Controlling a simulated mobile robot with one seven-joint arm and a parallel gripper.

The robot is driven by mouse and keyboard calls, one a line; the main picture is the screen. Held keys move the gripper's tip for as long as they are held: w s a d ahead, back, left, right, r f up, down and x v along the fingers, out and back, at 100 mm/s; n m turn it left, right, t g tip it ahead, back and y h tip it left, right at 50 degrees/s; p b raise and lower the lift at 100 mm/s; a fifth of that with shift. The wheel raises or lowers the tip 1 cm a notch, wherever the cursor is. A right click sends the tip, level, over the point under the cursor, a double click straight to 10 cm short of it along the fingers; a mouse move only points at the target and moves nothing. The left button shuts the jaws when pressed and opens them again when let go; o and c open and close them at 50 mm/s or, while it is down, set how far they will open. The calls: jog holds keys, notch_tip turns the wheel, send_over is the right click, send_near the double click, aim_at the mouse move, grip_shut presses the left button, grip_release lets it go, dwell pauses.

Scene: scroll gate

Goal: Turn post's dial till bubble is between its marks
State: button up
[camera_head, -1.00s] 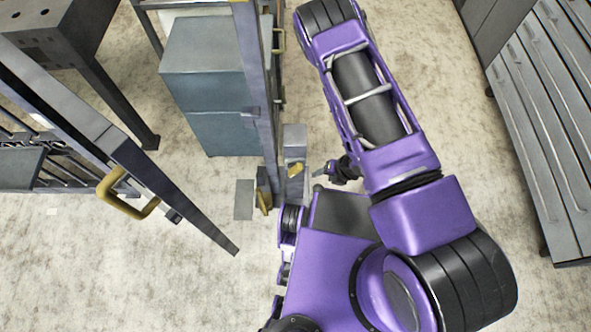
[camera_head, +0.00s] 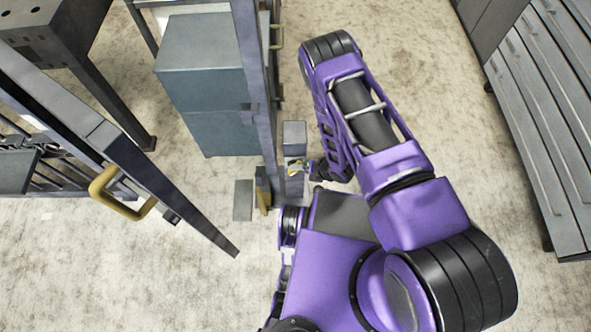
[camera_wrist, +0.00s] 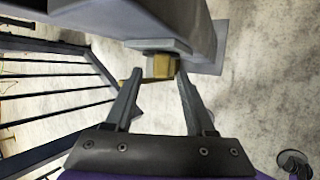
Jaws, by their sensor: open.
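The grey post (camera_head: 294,135) stands just right of the gate upright in the head view. A small yellow part, apparently its dial (camera_head: 295,169), sits low on its near side. In the wrist view the yellow dial (camera_wrist: 161,66) shows as a block under a grey plate. My gripper (camera_wrist: 160,78) is open, with one finger on each side of the dial's line; I cannot tell whether the fingertips reach past its sides. In the head view my gripper (camera_head: 306,170) is right at the dial and partly hides it. The bubble and its marks cannot be made out.
A barred gate leaf with a yellow handle (camera_head: 122,195) stands at the left. A blue-grey cabinet (camera_head: 205,85) is behind the gate upright (camera_head: 255,95). A drawer unit (camera_head: 545,120) lines the right side. Floor between my arm and the drawers is clear.

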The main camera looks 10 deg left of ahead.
jog(key=shift+b+x, duration=0.4)
jog(key=shift+x, duration=1.9)
jog(key=shift+c, duration=0.2)
grip_shut()
